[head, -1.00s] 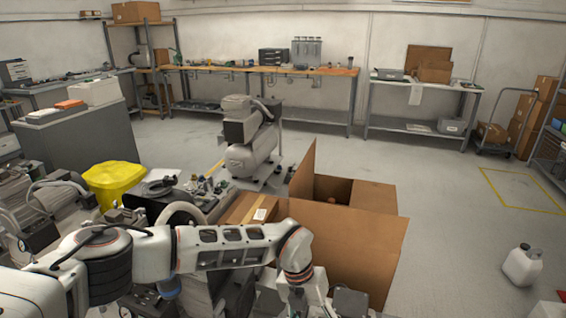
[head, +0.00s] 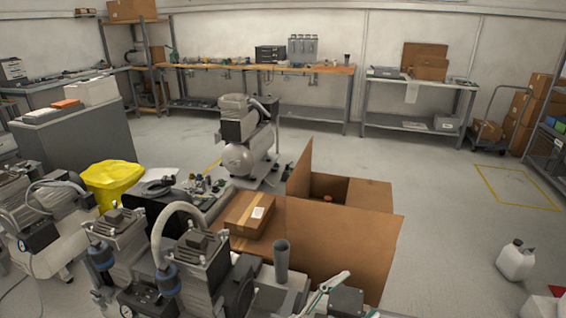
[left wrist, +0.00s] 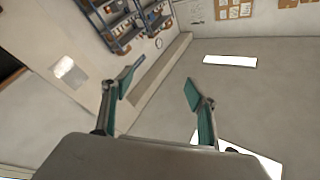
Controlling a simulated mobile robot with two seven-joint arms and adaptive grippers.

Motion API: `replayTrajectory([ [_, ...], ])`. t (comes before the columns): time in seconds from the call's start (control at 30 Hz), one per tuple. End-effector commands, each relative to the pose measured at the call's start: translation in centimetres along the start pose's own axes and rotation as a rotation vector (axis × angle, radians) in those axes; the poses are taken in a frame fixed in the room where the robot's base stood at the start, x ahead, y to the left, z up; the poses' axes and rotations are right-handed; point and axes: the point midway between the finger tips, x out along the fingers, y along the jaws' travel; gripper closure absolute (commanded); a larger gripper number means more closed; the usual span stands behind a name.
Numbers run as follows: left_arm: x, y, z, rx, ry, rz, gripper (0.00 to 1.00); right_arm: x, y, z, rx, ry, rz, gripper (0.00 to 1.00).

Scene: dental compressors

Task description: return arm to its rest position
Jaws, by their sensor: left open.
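That view looks across the room toward a wall and shelves.
Grey compressors (head: 195,262) crowd the lower left. A white jug (head: 515,262) stands on the floor at right. Floor in the middle right is clear.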

Motion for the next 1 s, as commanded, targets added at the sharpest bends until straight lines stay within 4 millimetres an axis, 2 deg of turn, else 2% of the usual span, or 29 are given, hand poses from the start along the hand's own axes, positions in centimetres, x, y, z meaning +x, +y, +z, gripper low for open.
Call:
replayTrajectory([
  [0.03, -2.1, -0.9, 2.0, -0.053, -0.08, -0.06, 0.42, -0.1, 0.1, -0.3, 0.001, 0.003, 0.0, 0.6],
  [0.13, -6.9, -2.4, 6.1, -0.147, -0.243, -0.168, 0.42, -0.2, 0.1, -0.6, 0.003, 0.006, 0.0, 0.6],
  [0.27, -14.5, -2.9, 11.0, -0.26, -0.457, -0.278, 0.42, -0.3, 0.1, -0.8, 0.004, 0.008, 0.0, 0.6],
  [0.3, -17.0, -2.8, 12.2, -0.29, -0.521, -0.304, 0.42, -0.3, 0.1, -0.8, 0.005, 0.008, 0.0, 0.6],
  [0.43, -25.4, -1.5, 15.3, -0.384, -0.719, -0.371, 0.42, -0.4, 0.1, -1.0, 0.006, 0.008, -0.001, 0.6],
  [0.5, -29.7, -0.7, 16.3, -0.429, -0.816, -0.397, 0.42, -0.4, 0.1, -1.0, 0.007, 0.008, -0.001, 0.6],
  [0.6, -35.1, 0.7, 17.1, -0.481, -0.933, -0.42, 0.42, -0.5, 0.1, -1.0, 0.008, 0.007, -0.002, 0.6],
  [0.7, -39.0, 1.7, 17.2, -0.518, -1.015, -0.432, 0.42, -0.5, 0.0, -0.9, 0.009, 0.004, -0.003, 0.6],
  [0.8, -41.2, 2.4, 17.2, -0.54, -1.064, -0.438, 0.42, -0.5, -0.1, -0.7, 0.01, 0.0, -0.005, 0.6],
  [1.0, -42.2, 2.7, 17.2, -0.55, -1.085, -0.439, 0.42, -0.6, -0.2, -0.5, 0.011, -0.004, -0.006, 0.6],
])
